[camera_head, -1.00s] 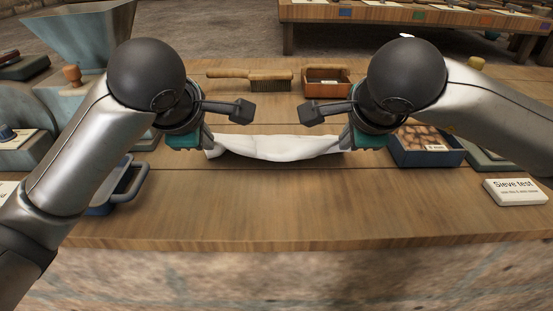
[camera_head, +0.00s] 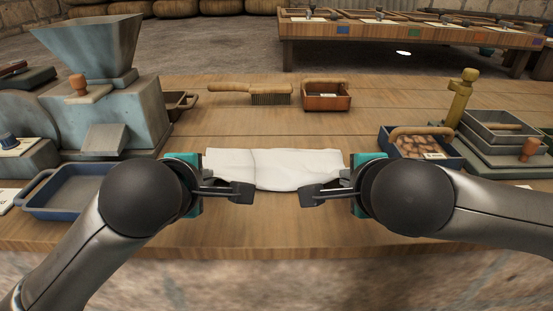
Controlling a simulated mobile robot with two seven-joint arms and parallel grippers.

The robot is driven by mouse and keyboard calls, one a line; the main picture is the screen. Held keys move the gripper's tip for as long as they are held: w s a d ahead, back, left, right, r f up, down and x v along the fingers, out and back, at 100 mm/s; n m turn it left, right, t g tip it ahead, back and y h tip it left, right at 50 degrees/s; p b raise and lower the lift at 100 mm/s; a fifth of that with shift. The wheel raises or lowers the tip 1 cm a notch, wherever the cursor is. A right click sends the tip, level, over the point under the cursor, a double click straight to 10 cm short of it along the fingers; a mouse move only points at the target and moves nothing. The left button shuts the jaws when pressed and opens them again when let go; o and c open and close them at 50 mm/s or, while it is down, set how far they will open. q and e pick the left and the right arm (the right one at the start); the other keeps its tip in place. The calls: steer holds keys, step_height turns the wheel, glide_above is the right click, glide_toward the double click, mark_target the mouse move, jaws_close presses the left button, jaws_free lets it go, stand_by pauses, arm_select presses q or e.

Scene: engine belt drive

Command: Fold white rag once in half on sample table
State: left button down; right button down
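The white rag (camera_head: 275,168) lies as a wide, short strip on the wooden sample table (camera_head: 280,225), in the middle of the camera_head view. A faint crease runs down its left half, and its near edge is a little uneven. My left gripper (camera_head: 199,182) is at the rag's left end and my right gripper (camera_head: 350,183) is at its right end. Both are low over the table.
A blue tray (camera_head: 68,190) and a grey hopper machine (camera_head: 100,95) stand at left. A brush (camera_head: 268,96) and an orange-brown box (camera_head: 327,98) lie behind the rag. A blue box of brown lumps (camera_head: 388,136) is at right. The table's front middle is clear.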

arm_select(q)
steer(key=c, duration=0.7)
jaws_free()
arm_select(e)
steer(key=c, duration=0.7)
jaws_free()
arm_select(q)
steer(key=r, duration=0.3)
steer(key=s+r, duration=0.1)
steer(key=r, duration=0.2)
steer(key=s+r, duration=0.1)
steer(key=r, duration=0.2)
arm_select(e)
steer(key=r, duration=0.3)
steer(key=s+r, duration=0.1)
steer(key=r, duration=0.2)
steer(key=s+r, duration=0.1)
steer(key=r, duration=0.2)
